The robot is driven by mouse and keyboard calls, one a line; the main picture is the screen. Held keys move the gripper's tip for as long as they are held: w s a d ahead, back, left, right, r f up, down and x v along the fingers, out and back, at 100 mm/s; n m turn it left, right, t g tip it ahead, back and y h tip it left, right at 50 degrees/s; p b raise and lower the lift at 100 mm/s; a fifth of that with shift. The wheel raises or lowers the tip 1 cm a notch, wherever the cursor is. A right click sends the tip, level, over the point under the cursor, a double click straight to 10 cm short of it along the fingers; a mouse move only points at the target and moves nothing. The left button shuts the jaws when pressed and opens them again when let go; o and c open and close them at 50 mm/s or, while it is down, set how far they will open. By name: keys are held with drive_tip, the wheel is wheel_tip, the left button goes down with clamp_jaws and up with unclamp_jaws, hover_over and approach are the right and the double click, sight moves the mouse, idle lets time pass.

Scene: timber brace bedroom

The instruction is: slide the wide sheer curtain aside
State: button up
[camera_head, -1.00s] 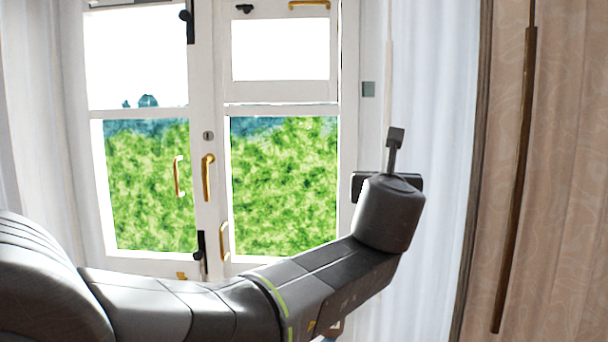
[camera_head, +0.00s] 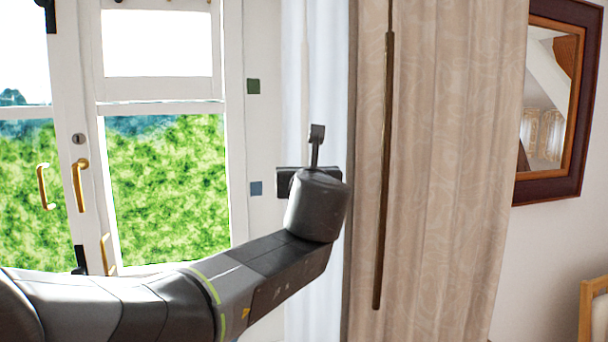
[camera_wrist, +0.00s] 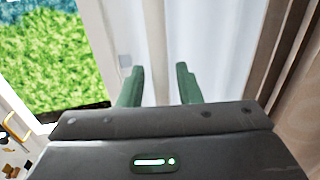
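The white sheer curtain (camera_head: 294,100) hangs in a narrow band right of the window, between the pale frame and the patterned curtain. A thin pale wand (camera_head: 306,60) hangs in front of it. The sheer (camera_wrist: 215,45) fills the background there.
A beige patterned curtain (camera_head: 450,130) with a dark brown wand (camera_head: 384,170) hangs just right of the sheer. The window (camera_head: 170,190) with brass handles is at left. A framed mirror (camera_head: 590,100) and a chair (camera_head: 588,310) are at far right.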

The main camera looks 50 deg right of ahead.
drive_tip(key=shift+f, duration=0.1)
drive_tip(key=b+v, duration=0.2)
drive_tip(key=v, duration=1.2)
drive_tip(key=shift+b, duration=0.4)
drive_tip(key=shift+w+d, duration=0.1)
drive_tip(key=shift+d, duration=0.05)
drive_tip(key=p+x, duration=0.2)
drive_tip(key=x, duration=1.1)
drive_tip(key=shift+w+p, duration=0.35)
drive_tip(key=shift+f, duration=0.1)
